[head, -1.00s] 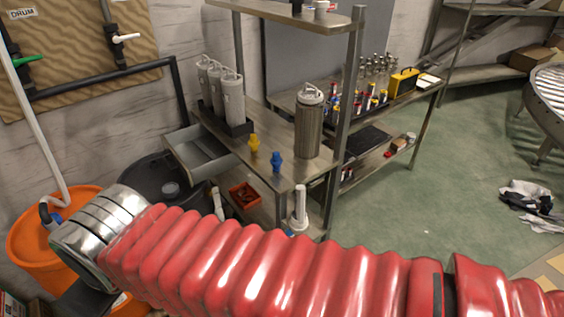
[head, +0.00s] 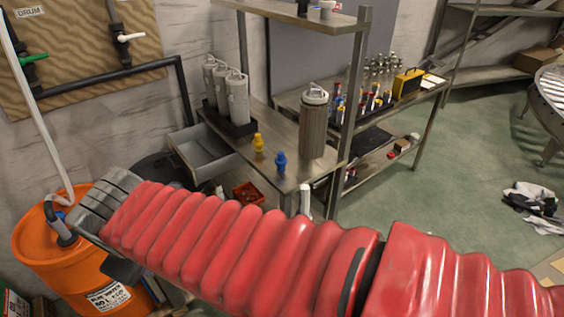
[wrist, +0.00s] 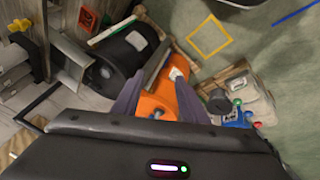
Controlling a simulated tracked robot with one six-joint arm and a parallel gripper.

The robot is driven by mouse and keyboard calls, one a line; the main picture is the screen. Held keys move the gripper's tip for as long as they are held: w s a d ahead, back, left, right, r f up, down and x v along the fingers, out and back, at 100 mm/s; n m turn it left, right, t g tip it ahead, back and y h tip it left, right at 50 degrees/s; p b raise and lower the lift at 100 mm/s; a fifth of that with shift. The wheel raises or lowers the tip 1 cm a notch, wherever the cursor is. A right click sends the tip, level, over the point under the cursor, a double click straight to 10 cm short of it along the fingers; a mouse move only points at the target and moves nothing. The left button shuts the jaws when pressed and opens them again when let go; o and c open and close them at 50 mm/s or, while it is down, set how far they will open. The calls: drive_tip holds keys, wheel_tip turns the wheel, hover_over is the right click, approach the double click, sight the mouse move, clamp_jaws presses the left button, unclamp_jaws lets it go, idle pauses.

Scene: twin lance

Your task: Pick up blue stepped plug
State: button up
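The blue stepped plug (head: 280,162) stands upright on the metal shelf top near its front edge in the head view. A similar yellow plug (head: 258,142) stands just behind and left of it. I cannot make out the blue plug in the wrist view. My gripper (wrist: 158,102) shows two dark fingers spread apart with nothing held between them. It points down over the floor area with the orange drum (wrist: 160,92), away from the shelf top. In the head view my red sleeved arm stretches across the foreground, and its fingers are not clearly seen.
A tall metal canister (head: 313,125) stands right of the plugs. Grey cylinders (head: 237,98) stand in a dark tray behind them. Shelf posts (head: 352,120) and an upper shelf (head: 290,14) frame the area. An open grey drawer (head: 205,152) sticks out left. A red bin (head: 248,193) sits below.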

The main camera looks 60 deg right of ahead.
drive_tip(key=d+f+n+g+h, duration=0.2)
drive_tip(key=d+n+g+h, duration=0.15)
drive_tip(key=d, duration=1.05)
drive_tip(key=n+g+h, duration=0.2)
drive_tip(key=n+h, duration=0.5)
drive_tip(key=n, duration=0.6)
approach(280, 156)
drive_tip(key=d, duration=0.2)
drive_tip(key=shift+a+f+m, duration=0.2)
drive_tip(key=shift+f+m, duration=0.05)
drive_tip(key=shift+f, duration=0.1)
drive_tip(key=shift+d, duration=0.1)
drive_tip(key=x, duration=0.8)
drive_tip(key=shift+d, duration=0.15)
drive_tip(key=shift+x, duration=2.6)
